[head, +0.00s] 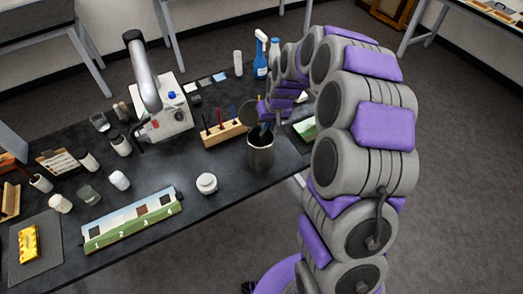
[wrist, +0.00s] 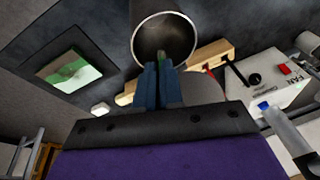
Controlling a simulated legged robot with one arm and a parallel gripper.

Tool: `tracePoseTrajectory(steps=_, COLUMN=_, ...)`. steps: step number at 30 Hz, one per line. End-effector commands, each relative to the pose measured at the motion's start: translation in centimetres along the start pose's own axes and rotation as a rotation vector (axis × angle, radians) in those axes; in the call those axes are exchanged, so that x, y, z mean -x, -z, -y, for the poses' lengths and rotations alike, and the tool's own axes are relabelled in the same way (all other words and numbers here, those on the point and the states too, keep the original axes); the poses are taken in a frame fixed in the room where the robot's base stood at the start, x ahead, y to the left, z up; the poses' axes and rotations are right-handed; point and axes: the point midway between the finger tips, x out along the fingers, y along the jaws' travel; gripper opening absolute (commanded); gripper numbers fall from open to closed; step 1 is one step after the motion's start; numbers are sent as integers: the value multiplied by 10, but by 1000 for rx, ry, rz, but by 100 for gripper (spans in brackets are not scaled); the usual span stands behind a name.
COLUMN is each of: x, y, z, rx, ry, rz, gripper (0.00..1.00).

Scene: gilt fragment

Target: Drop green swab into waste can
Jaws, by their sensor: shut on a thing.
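The waste can (head: 261,156) is a dark metal cylinder on the black table near its right edge. In the wrist view its round open mouth (wrist: 136,36) faces me, just beyond my fingertips. My gripper (wrist: 159,68) is shut on the green swab, with its blue-grey fingers close together. A small green end of the swab (wrist: 162,59) shows at the fingertips, against the can's opening. In the head view my gripper (head: 266,126) points down over the can's mouth. Most of the swab is hidden by the fingers, and its depth relative to the rim is hard to tell.
A wooden rack (head: 225,134) with colored tools stands left of the can. A white fan machine (head: 167,124) is farther left. A white jar (head: 207,184) and a numbered landscape panel (head: 132,220) lie nearer the front. A blue spray bottle (head: 260,63) stands behind.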

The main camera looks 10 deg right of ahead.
Motion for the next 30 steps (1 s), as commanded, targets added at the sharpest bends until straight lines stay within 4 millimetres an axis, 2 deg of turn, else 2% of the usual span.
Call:
tracePoseTrajectory(steps=7, x=-25, y=-6, z=-14, rx=-2, ry=8, rz=-3, gripper=0)
tracePoseTrajectory(steps=12, x=-30, y=-8, z=-20, rx=-3, ry=13, rz=-5, gripper=0)
tracePoseTrajectory(steps=18, x=-30, y=-7, z=-13, rx=-1, ry=6, rz=-4, gripper=0)
tracePoseTrajectory(steps=19, x=-31, y=-7, z=-12, rx=-1, ry=6, rz=-4, gripper=10)
tracePoseTrajectory(steps=27, x=-31, y=-7, z=-9, rx=0, ry=3, rz=-3, gripper=35)
tracePoseTrajectory(steps=30, x=-31, y=-7, z=-13, rx=-1, ry=6, rz=-4, gripper=36)
